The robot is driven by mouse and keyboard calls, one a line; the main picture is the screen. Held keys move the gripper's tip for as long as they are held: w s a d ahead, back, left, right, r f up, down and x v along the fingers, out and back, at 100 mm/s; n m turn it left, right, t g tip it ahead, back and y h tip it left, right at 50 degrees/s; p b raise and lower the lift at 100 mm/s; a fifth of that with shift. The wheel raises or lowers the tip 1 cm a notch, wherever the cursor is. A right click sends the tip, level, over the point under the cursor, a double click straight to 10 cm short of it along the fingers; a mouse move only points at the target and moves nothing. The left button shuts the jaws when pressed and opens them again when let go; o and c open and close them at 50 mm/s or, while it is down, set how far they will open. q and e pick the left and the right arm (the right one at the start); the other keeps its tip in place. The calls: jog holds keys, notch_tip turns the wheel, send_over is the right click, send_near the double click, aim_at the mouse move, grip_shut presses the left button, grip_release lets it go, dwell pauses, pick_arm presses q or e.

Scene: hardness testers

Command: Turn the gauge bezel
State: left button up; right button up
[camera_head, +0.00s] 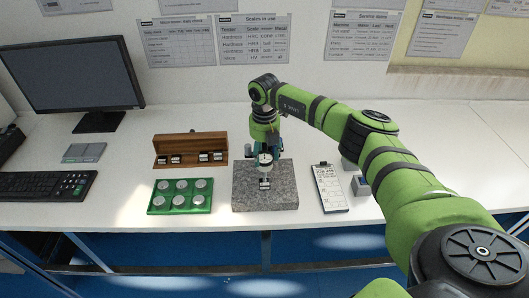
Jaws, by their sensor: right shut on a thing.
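A small tester with a round, pale dial gauge (265,160) stands upright on a grey granite block (248,197) near the front of the bench. My right gripper (264,153) reaches down from above and behind, with its fingers on both sides of the gauge. It is shut on the gauge's bezel, as far as this small view shows. The fingers partly hide the rim, and the dial marks are too small to read. My left gripper is out of view.
A green tray (180,210) of round metal pieces and an open wooden case (156,143) lie left of the block. A clipboard (330,188) lies to its right, near small boxes partly behind my right arm. A monitor (80,75) and keyboard (45,186) occupy the left.

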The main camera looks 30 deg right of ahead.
aim_at(264, 157)
jog(key=o, duration=0.9)
notch_tip(264, 157, up, 12)
jog(key=shift+r, duration=0.1)
jog(key=shift+a, duration=0.1)
